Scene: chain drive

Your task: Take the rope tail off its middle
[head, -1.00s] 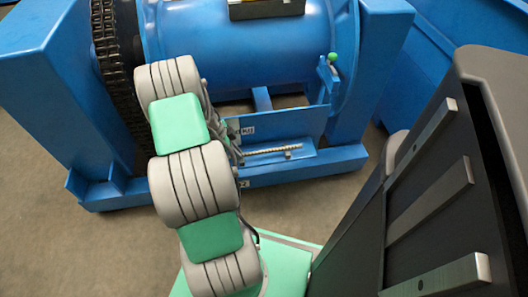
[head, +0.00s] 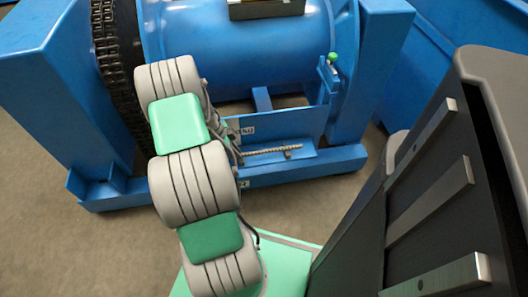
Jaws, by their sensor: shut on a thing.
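The rope tail (head: 268,151) is a thin, pale, twisted length. It lies nearly level along the blue ledge at the front of the machine, in the head view. A small stub (head: 288,154) shows at the rope's right part. My gripper (head: 236,152) is at the rope's left end, low against the ledge, and is shut on the rope. My arm's rounded grey and green links hide much of the gripper, and the fingertips are too small to see clearly.
The blue drum (head: 240,50) fills the back, with a dark chain (head: 108,50) on its left. Blue end frames flank both sides. Bare floor (head: 110,250) is free at the front left.

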